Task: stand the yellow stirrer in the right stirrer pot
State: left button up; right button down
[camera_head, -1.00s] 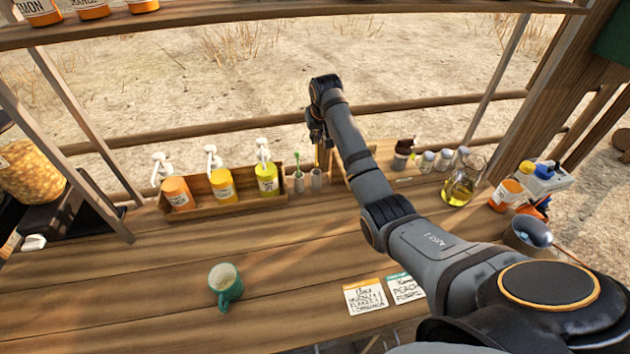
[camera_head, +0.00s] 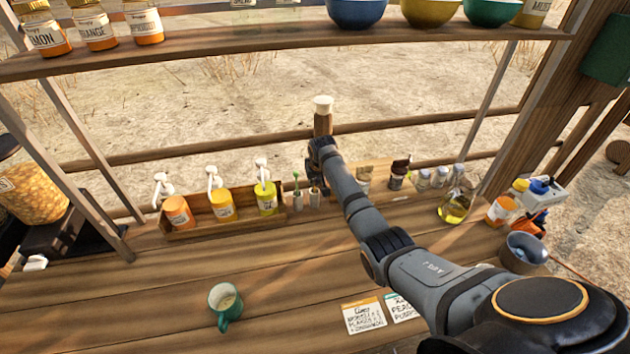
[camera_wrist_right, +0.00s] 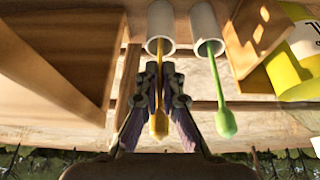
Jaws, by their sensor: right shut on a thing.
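The right stirrer pot (camera_head: 314,198) is a small white cup in the head view, beside the left stirrer pot (camera_head: 297,201), which holds a green stirrer (camera_head: 296,182). My right gripper (camera_head: 315,178) is just above the right pot, pointing down. In the wrist view, whose sides are reversed, my right gripper (camera_wrist_right: 159,105) is shut on the yellow stirrer (camera_wrist_right: 159,123). The yellow stirrer's thin shaft runs into the mouth of the right pot (camera_wrist_right: 161,40). The green stirrer (camera_wrist_right: 226,124) leans in the other pot (camera_wrist_right: 206,35). My left gripper is out of view.
A wooden rack (camera_head: 195,232) with several pump bottles stands left of the pots. Small jars and a glass flask (camera_head: 455,205) stand to the right. A green mug (camera_head: 225,308) and cards (camera_head: 363,315) lie nearer on the counter. The middle counter is clear.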

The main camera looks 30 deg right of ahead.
jog(key=c, duration=1.5)
grip_release()
jog(key=shift+f, duration=0.1)
jog(key=b+v, duration=0.1)
jog(key=v, duration=1.1)
